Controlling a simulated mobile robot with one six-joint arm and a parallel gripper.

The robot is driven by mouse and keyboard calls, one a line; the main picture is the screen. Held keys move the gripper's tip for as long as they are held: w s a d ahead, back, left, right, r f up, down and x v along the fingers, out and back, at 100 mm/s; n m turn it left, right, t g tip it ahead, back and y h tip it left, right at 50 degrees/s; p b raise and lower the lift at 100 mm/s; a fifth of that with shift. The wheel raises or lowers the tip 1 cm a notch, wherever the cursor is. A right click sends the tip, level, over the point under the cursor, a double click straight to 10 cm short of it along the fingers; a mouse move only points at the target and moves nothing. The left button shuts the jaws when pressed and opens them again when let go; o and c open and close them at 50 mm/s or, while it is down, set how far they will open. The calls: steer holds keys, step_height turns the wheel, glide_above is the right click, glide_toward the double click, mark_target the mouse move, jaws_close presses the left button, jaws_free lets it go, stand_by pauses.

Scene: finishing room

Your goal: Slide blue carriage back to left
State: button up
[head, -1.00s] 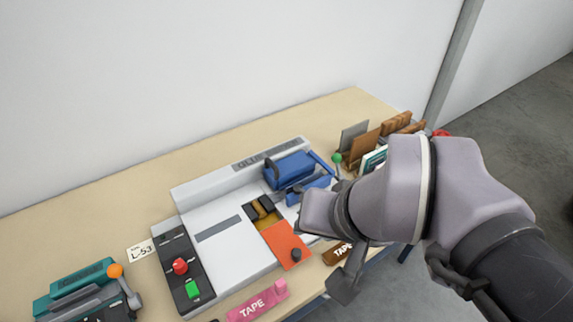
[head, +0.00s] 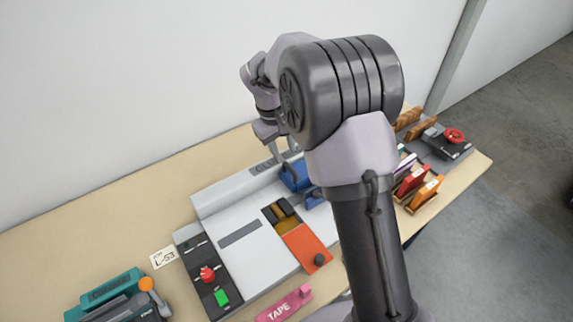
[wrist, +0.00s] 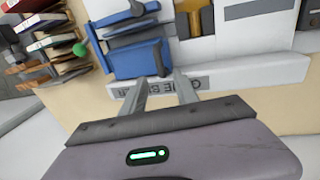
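The blue carriage (head: 296,176) sits at the right end of the white binding machine (head: 245,262), near its raised back wall; my arm hides part of it. In the wrist view the carriage (wrist: 135,58) is at upper middle left, a blue block with a blue bar above it. My gripper (head: 283,148) is above the back wall, behind the carriage.
An orange cover (head: 306,248) with a black knob is at the machine's front. A panel (head: 190,250) with red and green buttons is at its left. A pink TAPE block (head: 284,303), a teal device (head: 108,296) and racked booklets (head: 412,180) stand around. The back wall is close.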

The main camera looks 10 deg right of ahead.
mark_target(289, 166)
steer(key=f, duration=0.2)
steer(key=f+b, duration=0.1)
steer(key=f, duration=0.1)
steer(key=d+f, duration=0.1)
steer(key=f, duration=0.1)
steer(key=shift+w+d+f, duration=0.1)
steer(key=shift+w+f, duration=0.15)
jaws_close()
stand_by(1.0)
